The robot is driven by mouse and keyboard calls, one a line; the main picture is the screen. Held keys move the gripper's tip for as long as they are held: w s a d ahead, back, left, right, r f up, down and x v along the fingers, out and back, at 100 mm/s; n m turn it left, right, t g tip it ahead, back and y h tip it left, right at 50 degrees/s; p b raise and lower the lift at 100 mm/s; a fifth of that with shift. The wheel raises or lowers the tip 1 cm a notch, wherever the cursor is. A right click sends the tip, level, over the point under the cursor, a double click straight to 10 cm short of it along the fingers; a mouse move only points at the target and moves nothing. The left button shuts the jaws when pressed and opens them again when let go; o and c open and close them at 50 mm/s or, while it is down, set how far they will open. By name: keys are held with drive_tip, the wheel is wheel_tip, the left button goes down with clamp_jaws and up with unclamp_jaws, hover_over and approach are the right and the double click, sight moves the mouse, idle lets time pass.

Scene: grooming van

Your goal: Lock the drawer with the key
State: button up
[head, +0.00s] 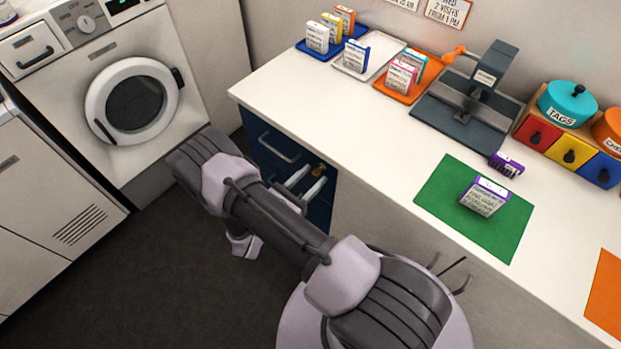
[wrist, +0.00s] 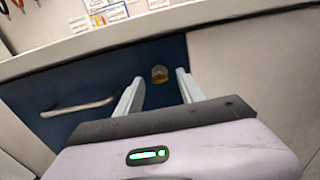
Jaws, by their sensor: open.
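The dark blue drawer (head: 262,136) is under the left end of the white counter, with a silver bar handle (head: 276,148). Its front looks flush, and it also shows in the wrist view (wrist: 98,78). A small brass piece (head: 319,169) is at the right side of the blue front. It looks like the key at the lock, and in the wrist view it shows as a rounded brass shape (wrist: 159,74). My gripper (head: 306,183) is open in front of it. In the wrist view its two fingers (wrist: 160,86) stand either side of the brass piece, with gaps on both sides.
The counter top (head: 330,108) overhangs just above the fingers. It holds trays of small boxes, a dark press (head: 471,98), a green mat (head: 450,215) with a purple-topped box, and coloured drawers (head: 570,150). A washing machine (head: 135,95) stands left. The dark floor between is clear.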

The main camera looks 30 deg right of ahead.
drive_tip(key=shift+c, duration=0.3)
clamp_jaws()
drive_tip(key=shift+m+b, duration=1.3)
drive_tip(key=shift+m, duration=7.6)
